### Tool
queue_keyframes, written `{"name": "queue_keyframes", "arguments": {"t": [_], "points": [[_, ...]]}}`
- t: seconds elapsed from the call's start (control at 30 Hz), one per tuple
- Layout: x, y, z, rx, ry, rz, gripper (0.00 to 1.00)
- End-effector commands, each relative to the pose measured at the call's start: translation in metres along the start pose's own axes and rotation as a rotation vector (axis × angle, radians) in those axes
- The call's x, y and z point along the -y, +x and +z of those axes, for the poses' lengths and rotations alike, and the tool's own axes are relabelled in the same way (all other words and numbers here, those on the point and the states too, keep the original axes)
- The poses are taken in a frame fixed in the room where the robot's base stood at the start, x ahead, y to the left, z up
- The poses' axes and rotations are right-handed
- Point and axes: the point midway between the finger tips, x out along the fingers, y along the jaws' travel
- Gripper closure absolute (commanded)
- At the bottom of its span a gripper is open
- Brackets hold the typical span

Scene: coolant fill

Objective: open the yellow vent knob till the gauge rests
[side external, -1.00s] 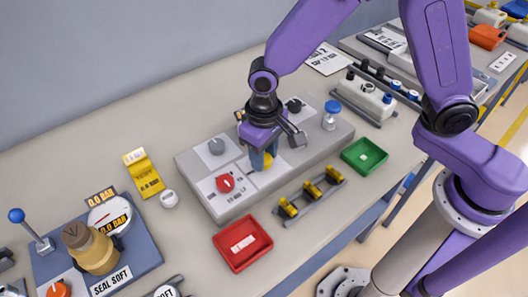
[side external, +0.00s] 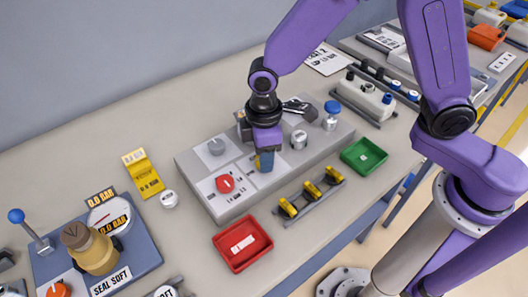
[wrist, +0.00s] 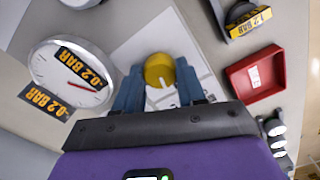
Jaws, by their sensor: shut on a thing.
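The yellow vent knob (wrist: 159,69) shows in the wrist view between my two blue fingers. It is round, with a small pale mark on its near side. My gripper (wrist: 160,90) is shut on it, one finger on each side. In the side view my gripper (side external: 265,163) points down at the grey panel and hides the knob. A round white gauge (wrist: 72,76) with a red needle is left of the knob in the wrist view.
The grey panel (side external: 236,207) carries a red knob (side external: 225,183) and a grey cap (side external: 216,146) close to my gripper. A red tray (side external: 242,262), a green tray (side external: 364,156) and a rack with yellow clips (side external: 311,190) stand in front.

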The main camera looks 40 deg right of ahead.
Motion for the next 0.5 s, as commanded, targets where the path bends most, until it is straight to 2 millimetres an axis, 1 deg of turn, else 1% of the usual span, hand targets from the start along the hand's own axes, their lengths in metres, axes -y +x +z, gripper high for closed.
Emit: {"name": "queue_keyframes", "arguments": {"t": [0.2, 0.5], "points": [[-0.0003, -0.0007, -0.0009, -0.004, -0.097, 0.001, 0.91], [-0.0004, -0.0007, -0.001, -0.004, -0.147, 0.001, 0.91]]}}
